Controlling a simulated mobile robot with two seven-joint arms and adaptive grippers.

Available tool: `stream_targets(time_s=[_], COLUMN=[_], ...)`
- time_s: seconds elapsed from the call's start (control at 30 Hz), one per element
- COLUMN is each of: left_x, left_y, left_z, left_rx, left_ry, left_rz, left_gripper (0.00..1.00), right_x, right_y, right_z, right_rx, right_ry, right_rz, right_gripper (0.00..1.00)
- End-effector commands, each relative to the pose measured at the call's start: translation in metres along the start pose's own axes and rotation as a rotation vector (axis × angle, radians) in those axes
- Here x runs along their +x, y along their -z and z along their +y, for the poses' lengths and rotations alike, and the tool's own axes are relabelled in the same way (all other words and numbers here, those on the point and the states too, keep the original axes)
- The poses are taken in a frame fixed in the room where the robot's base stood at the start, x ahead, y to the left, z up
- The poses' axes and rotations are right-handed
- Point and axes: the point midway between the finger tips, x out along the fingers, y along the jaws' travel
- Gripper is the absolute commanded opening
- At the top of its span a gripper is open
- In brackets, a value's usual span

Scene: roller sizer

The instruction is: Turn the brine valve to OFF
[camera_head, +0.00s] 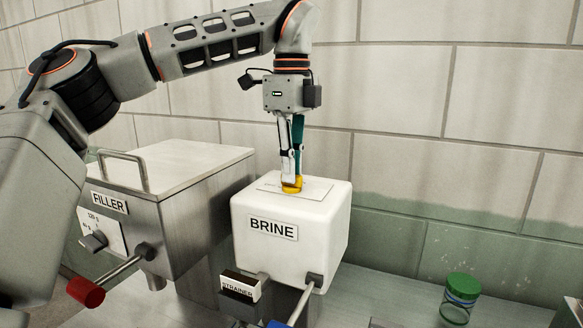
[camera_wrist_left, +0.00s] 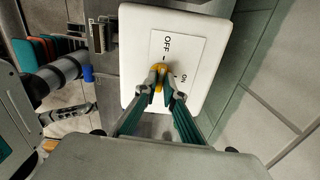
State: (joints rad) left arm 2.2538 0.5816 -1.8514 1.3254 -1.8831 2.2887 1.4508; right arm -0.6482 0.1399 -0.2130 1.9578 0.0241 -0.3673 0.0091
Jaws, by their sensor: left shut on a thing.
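The white brine box (camera_head: 291,236) carries a BRINE label on its front. A yellow valve knob (camera_head: 292,186) stands on its top plate. My left gripper (camera_head: 291,177) points straight down and is shut on the knob. In the left wrist view the fingertips (camera_wrist_left: 160,88) close around the yellow knob (camera_wrist_left: 157,78). The plate (camera_wrist_left: 172,52) there reads OFF and ON, with a short mark by each word. The fingers cover part of the knob, so I cannot tell exactly where it points. My right gripper is not in view.
The metal FILLER tank (camera_head: 170,200) with a handle stands left of the box. A red-ended lever (camera_head: 86,291) and a STRAINER holder (camera_head: 240,287) stick out in front. A green-lidded jar (camera_head: 461,297) stands at right. The tiled wall is close behind.

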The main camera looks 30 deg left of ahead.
Motion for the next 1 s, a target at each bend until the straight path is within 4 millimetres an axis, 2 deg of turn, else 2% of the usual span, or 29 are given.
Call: stream_targets(time_s=[0.2,0.23,0.3,0.6,0.73,0.87,1.0], left_x=[0.000,0.000,0.000,0.000,-0.006,-0.024,-0.054], left_y=[0.000,0.000,0.000,0.000,0.000,0.000,0.001], left_z=[0.000,0.000,0.000,0.000,0.000,0.000,0.000], left_rx=[-0.002,-0.002,-0.001,0.000,0.000,-0.002,-0.003], left_ry=[0.000,0.000,0.000,0.000,0.001,0.003,0.006], left_rz=[0.000,0.000,0.000,0.000,-0.001,-0.001,-0.001], left_gripper=[0.00,0.11,0.26,0.26,0.26,0.26,0.26], right_x=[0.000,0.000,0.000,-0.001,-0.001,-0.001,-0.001], right_y=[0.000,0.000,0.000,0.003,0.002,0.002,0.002], right_z=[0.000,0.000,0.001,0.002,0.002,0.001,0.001], right_rx=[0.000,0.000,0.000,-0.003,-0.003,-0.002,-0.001], right_ry=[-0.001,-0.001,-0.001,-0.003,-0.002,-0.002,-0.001], right_rz=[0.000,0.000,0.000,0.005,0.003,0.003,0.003], right_gripper=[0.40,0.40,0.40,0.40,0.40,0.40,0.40])
